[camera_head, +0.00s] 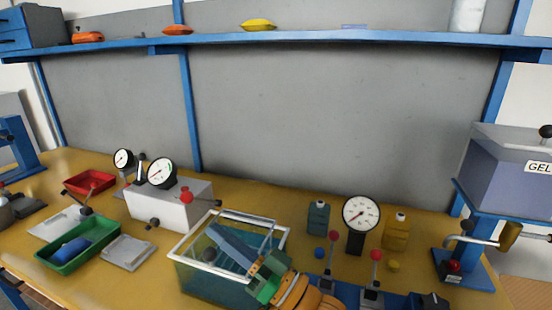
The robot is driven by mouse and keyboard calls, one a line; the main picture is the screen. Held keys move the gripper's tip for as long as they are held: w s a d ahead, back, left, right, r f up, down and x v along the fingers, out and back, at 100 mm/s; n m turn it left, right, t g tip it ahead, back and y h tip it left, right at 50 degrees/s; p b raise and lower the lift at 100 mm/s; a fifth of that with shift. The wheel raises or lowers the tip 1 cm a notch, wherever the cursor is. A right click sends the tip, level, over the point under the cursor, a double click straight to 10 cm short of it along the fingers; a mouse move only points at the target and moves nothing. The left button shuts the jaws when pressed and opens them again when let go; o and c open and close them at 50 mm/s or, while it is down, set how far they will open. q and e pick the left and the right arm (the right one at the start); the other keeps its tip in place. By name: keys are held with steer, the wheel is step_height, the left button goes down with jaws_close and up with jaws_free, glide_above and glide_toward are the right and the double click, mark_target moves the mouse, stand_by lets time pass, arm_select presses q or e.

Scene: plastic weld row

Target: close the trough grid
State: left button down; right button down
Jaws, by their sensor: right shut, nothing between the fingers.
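The trough (205,284) is a clear teal basin with a pale rim, standing on the bench just below the middle of the view. A white frame (190,240), which looks like part of the grid, shows along its top left; my gripper covers part of it, and I cannot tell the grid's exact angle. My right gripper (222,238) reaches in from the lower right, over the trough's opening. Its long blue-grey fingers are shut and empty, pointing up and left. I cannot tell whether they touch the grid. My left gripper is not in view.
A white box (150,206) with gauges and a red knob stands left of the trough. A green tray (90,250) and a red tray (83,182) lie farther left. A dial gauge (360,214), bottles and levers stand close on the right. A blue shelf (300,39) runs above.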

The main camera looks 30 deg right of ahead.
steer(key=shift+s+a+f, duration=0.1)
steer(key=shift+f, duration=0.3)
stand_by(0.4)
